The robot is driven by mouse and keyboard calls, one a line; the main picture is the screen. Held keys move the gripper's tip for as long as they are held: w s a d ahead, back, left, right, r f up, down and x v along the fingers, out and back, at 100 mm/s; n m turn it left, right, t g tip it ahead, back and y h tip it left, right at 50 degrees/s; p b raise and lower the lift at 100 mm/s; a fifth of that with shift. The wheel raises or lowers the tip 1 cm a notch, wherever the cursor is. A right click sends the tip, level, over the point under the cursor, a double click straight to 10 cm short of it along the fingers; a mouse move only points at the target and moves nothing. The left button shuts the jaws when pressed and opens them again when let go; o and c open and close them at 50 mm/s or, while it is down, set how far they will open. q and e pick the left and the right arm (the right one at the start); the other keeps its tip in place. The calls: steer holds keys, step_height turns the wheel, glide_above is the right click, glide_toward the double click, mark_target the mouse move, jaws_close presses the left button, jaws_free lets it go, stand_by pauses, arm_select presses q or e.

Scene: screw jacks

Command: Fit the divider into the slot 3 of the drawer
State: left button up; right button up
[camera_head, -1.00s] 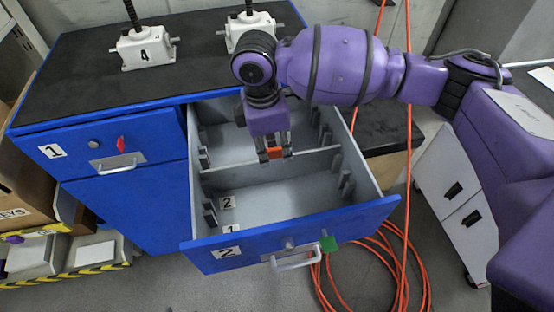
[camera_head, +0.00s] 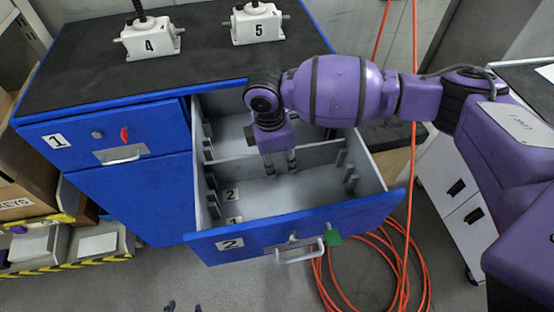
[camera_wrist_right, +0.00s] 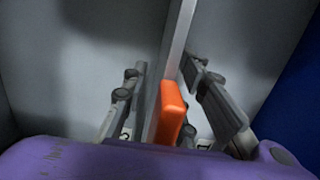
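The divider (camera_head: 320,157) is a thin grey plate standing upright across the open drawer (camera_head: 310,226), behind the label 2. Its orange grip (camera_wrist_right: 173,110) shows in the wrist view and is hidden behind the fingers in the head view. My right gripper (camera_head: 280,163) points down into the drawer at the divider. In the wrist view its fingers stand apart on both sides of the grip, with gaps. I cannot tell how deep the divider sits in its slot. Two small dark tips, apparently my left gripper (camera_head: 184,307), show at the bottom edge.
Slot holders line both side walls, such as the right-hand one (camera_head: 350,180). An orange cable (camera_head: 385,262) lies on the floor at right.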

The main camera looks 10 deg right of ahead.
jaws_close()
